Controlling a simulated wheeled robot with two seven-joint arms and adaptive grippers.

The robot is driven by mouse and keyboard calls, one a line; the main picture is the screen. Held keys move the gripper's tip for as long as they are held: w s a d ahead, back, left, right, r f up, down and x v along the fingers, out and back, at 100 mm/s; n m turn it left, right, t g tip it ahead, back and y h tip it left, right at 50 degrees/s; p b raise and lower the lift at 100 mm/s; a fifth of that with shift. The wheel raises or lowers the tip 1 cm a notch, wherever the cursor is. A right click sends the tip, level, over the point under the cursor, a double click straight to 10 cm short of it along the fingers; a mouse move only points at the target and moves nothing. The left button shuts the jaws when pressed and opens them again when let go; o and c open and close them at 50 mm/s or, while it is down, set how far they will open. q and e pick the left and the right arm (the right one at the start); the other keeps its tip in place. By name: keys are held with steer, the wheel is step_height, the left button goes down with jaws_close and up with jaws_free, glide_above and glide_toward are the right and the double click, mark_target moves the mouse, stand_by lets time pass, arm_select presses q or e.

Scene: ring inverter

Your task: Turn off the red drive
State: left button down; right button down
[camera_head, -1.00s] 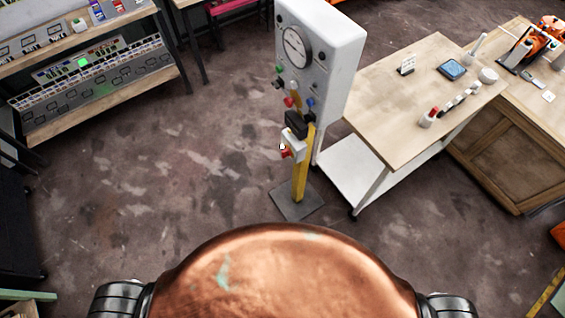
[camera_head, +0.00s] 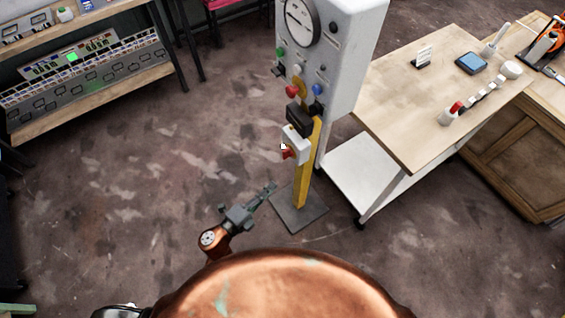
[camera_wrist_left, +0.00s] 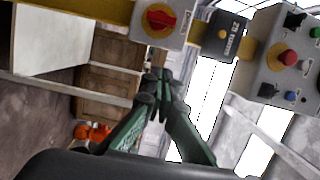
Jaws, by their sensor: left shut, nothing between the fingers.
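A red rotary knob (camera_head: 287,153) sits on a small white box (camera_head: 297,143) on the yellow post (camera_head: 304,175) of a control stand. In the left wrist view the red knob (camera_wrist_left: 160,18) shows face-on, on a yellow disc. My left gripper (camera_head: 272,187) is shut and empty, in front of the post, lower than the knob and apart from it. In the left wrist view the fingertips (camera_wrist_left: 159,75) are together below the knob. No readable label shows on the knob. My right gripper is not in view.
The white panel (camera_head: 340,55) above has a gauge and coloured buttons; a black box (camera_head: 299,119) sits below it. A wooden-topped trolley table (camera_head: 400,120) stands close right of the post. A shelf of equipment (camera_head: 90,85) is at the left. Open floor lies between.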

mark_target(287, 153)
arm_select(q)
steer(key=w+d, duration=0.1)
steer(key=w, duration=0.2)
steer(key=w+d+b, duration=0.1)
steer(key=w+d, duration=0.1)
steer(key=w, duration=0.1)
steer(key=w+d, duration=0.1)
steer(key=w, duration=0.3)
steer(key=shift+d+f+b, duration=0.1)
steer(key=shift+d+b, duration=0.2)
steer(key=shift+d, duration=0.05)
steer(key=shift+w+a, duration=0.35)
steer(key=shift+w, duration=0.1)
